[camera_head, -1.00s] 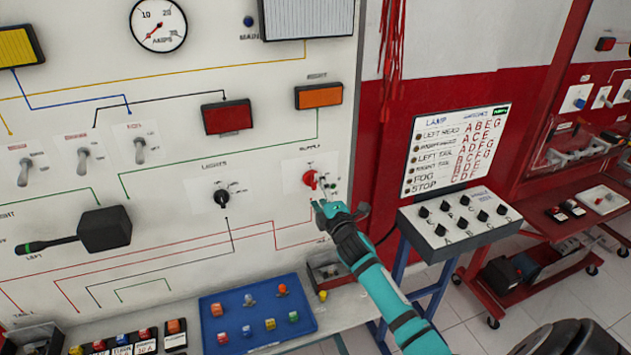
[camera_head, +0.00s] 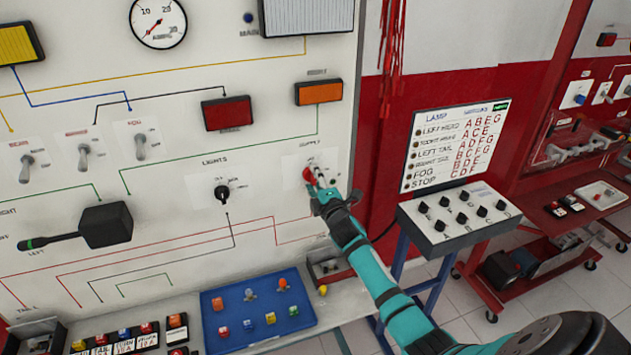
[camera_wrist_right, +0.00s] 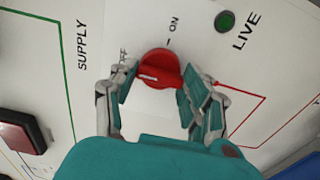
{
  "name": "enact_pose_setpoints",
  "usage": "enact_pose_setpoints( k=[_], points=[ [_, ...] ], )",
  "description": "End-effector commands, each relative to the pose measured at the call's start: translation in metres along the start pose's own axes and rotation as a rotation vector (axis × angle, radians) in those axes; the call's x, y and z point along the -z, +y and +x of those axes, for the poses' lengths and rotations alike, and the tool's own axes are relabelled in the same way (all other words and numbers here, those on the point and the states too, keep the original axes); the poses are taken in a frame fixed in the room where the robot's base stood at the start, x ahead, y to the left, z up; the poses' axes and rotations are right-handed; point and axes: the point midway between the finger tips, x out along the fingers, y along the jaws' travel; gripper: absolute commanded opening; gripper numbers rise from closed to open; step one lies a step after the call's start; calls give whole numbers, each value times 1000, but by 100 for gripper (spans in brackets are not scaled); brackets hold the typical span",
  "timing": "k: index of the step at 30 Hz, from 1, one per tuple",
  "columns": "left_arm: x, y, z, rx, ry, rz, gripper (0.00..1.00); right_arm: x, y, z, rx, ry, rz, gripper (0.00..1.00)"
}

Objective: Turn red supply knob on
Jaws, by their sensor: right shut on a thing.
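The red supply knob (camera_head: 309,175) is on the right side of the white panel, below the SUPPLY label. It also shows in the right wrist view (camera_wrist_right: 159,69), with the OFF and ON marks beside it and a white line on its grip. My right gripper (camera_head: 317,188) is at the knob. In the right wrist view its fingers (camera_wrist_right: 158,84) stand on either side of the knob and are shut on it. A green LIVE lamp (camera_wrist_right: 225,21) is up and right of the knob in that view. My left gripper is not in view.
A black lights knob (camera_head: 222,193) is left of the supply knob. A blue tray (camera_head: 236,335) with several small coloured parts lies on the shelf below. A grey switch box (camera_head: 459,222) on a blue stand is at the right, near my right arm.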

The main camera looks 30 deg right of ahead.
Motion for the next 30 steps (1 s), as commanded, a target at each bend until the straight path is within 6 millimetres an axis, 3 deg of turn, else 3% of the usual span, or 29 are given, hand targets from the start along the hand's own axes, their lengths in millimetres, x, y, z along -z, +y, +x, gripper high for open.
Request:
enact_pose_setpoints(
  k=[3,14,30],
  points=[
    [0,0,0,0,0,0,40,0,-1,0,1,0,0,16],
    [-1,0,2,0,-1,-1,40,0,-1,0,2,-1,72,16],
    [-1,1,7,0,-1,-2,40,0,-2,0,2,-2,529,16]
  ],
)
